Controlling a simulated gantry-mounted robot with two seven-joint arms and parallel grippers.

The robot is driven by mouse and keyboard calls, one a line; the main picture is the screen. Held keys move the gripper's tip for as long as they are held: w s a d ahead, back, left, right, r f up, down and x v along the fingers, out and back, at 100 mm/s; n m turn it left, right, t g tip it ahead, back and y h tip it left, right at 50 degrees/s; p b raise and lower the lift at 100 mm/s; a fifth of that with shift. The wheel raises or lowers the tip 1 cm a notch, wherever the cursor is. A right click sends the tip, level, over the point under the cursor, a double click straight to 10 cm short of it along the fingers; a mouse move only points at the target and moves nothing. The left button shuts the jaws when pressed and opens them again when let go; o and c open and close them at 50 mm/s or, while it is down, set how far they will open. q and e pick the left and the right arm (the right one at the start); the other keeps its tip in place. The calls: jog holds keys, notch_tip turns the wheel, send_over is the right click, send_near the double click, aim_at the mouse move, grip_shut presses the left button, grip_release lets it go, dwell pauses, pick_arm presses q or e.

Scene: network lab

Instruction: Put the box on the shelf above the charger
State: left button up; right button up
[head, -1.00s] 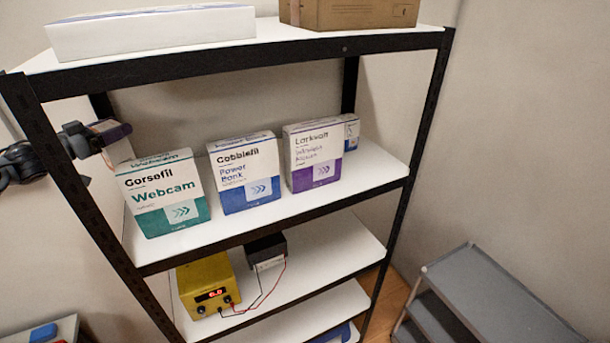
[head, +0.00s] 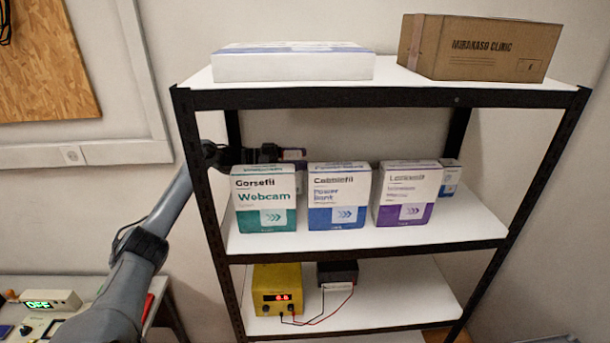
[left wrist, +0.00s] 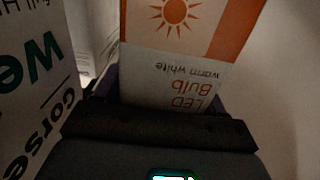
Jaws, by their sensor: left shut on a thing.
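The box, a white and orange LED bulb box (left wrist: 180,60), fills the middle of the left wrist view, its print upside down. My left gripper (head: 272,153) is shut on it, reaching over the left end of the middle shelf (head: 350,240) behind the Gorsefil Webcam box (head: 264,198). In the head view the held box is mostly hidden; whether it touches the shelf cannot be seen. The yellow charger (head: 277,288), with a red display, stands on the shelf below, wired to a dark block (head: 337,273). My right gripper is not in view.
A blue power bank box (head: 339,196), a purple-and-white box (head: 407,193) and a small box (head: 450,177) stand right of the webcam box. The rack's black left post (head: 203,200) is close to my arm. The top shelf holds a flat white box (head: 292,65) and a brown carton (head: 490,50).

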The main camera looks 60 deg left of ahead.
aim_at(297, 175)
pick_arm(q)
jog(key=shift+f+p, duration=0.7)
jog(key=shift+f, duration=2.05)
jog(key=o, duration=1)
jog(key=shift+f, duration=0.15)
